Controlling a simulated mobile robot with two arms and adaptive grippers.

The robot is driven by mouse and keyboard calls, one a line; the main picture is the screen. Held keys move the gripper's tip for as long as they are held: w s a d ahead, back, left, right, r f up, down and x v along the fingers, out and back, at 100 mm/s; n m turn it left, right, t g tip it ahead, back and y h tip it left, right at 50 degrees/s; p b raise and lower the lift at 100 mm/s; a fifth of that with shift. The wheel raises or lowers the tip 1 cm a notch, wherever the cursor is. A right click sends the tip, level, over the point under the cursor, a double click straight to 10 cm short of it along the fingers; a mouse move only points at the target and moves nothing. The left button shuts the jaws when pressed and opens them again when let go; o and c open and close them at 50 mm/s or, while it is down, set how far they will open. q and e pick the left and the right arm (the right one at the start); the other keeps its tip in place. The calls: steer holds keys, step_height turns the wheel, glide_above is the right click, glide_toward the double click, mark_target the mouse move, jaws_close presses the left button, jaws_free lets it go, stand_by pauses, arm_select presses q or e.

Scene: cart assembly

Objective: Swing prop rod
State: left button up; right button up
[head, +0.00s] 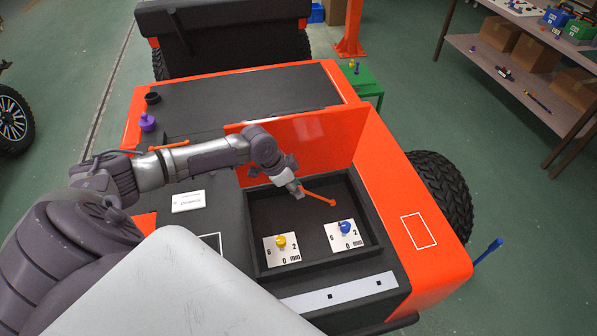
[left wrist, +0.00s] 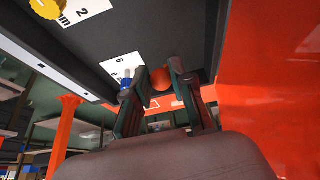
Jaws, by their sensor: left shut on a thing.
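The prop rod (head: 318,198) is a thin orange bar that sticks out to the right of my left gripper (head: 296,190), above the open black compartment (head: 262,211) of the orange cart. My left gripper is shut on the rod. In the left wrist view, the rod's round orange end (left wrist: 160,78) shows between the two dark fingers of that gripper (left wrist: 160,98). The orange lid panel (head: 322,142) stands raised along the compartment's far side. The rod's other end is hidden by the gripper. My right gripper is not in view.
In the compartment, a yellow knob (head: 281,241) and a blue knob (head: 346,227) sit on white marked plates near its front. A purple knob (head: 147,121) and a white label (head: 188,201) lie left of it. A shelf (head: 520,75) stands at right.

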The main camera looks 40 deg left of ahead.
mark_target(287, 218)
arm_select(q)
steer(key=shift+s+a+f+b, duration=0.15)
steer(key=shift+s+a+f, duration=0.15)
steer(key=shift+f, duration=0.2)
steer(key=shift+s+a+f+b, duration=0.1)
steer(key=shift+s+a+f, duration=0.15)
steer(key=shift+f, duration=0.2)
steer(key=shift+s+a+f+b, duration=0.2)
steer(key=shift+s+f, duration=0.1)
steer(key=shift+f, duration=0.3)
steer(key=shift+s+a+f+b, duration=0.25)
steer(key=shift+f+b, duration=0.1)
steer(key=shift+f, duration=0.3)
steer(key=shift+s+a+f+b, duration=0.1)
steer(key=shift+s+f+b, duration=0.1)
steer(key=shift+f+b, duration=0.35)
steer(key=shift+s+a+f+b, duration=0.2)
steer(key=shift+s+f, duration=0.05)
steer(key=shift+f, duration=0.5)
steer(key=shift+s+a+f+b, duration=0.1)
steer(key=shift+f+b, duration=0.65)
steer(key=shift+f, duration=0.35)
steer(key=shift+s+a+f+b, duration=0.1)
steer(key=shift+f+b, duration=0.65)
steer(key=shift+f, duration=0.3)
steer(key=shift+d, duration=0.1)
steer(key=o, duration=0.9)
